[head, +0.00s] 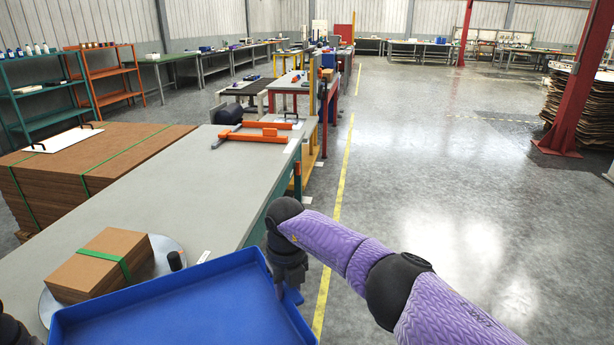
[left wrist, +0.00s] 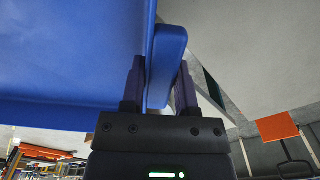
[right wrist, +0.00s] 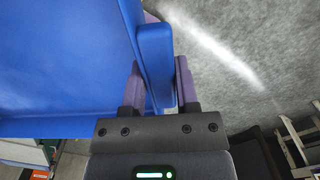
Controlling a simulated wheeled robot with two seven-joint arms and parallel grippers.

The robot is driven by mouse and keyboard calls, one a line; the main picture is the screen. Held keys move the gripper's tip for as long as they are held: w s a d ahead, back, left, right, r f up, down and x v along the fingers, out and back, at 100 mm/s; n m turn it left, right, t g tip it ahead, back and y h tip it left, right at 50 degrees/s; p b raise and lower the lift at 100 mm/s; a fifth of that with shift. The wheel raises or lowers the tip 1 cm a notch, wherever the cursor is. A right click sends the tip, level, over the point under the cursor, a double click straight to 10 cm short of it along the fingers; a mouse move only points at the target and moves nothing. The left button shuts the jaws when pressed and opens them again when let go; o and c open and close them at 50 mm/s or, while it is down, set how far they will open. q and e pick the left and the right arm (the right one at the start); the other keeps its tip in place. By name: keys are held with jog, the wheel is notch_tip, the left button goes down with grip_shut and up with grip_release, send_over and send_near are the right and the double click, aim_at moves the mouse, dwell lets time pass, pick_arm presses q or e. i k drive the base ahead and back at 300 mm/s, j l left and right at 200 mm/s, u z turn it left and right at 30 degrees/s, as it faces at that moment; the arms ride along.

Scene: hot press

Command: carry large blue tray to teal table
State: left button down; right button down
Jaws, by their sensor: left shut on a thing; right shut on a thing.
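The large blue tray (head: 185,312) is at the bottom of the head view, in front of me, its near part cut off. My right gripper (head: 290,292) is shut on the tray's right rim; the right wrist view shows both fingers (right wrist: 158,68) around the rim (right wrist: 155,60). My left gripper (left wrist: 160,72) is shut on the opposite rim (left wrist: 166,60) in the left wrist view. In the head view only a dark part of my left arm shows at the lower left. A long grey-topped table (head: 190,185) with a teal leg lies ahead; I cannot tell if it is the teal table.
On the grey top are a brown box stack (head: 102,262) with a green strap on a round plate, and an orange frame (head: 258,133). A strapped brown stack (head: 95,160) stands to the left. The floor (head: 420,180) on the right is open up to a red column (head: 572,95).

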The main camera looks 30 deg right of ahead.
aim_at(213, 185)
jog(key=i+l+z, duration=0.2)
jog(key=l+z, duration=0.25)
jog(key=i+l+z, duration=0.15)
jog(key=z, duration=0.25)
jog(key=i+l+z, duration=0.15)
jog(key=i+z, duration=0.3)
jog(key=i+u, duration=0.3)
jog(key=i, duration=0.2)
jog(key=i+l+u, duration=0.15)
jog(key=i+u, duration=0.2)
jog(key=i, duration=0.15)
jog(key=i+l+u, duration=0.3)
jog(key=i, duration=0.15)
jog(key=i+u, duration=0.3)
jog(key=u, duration=0.2)
jog(key=i+l+u, duration=0.2)
jog(key=u, duration=0.3)
jog(key=i+l+u, duration=0.25)
jog(key=u, duration=0.25)
jog(key=i+l+u, duration=0.15)
jog(key=l+u, duration=0.35)
jog(key=j, duration=0.1)
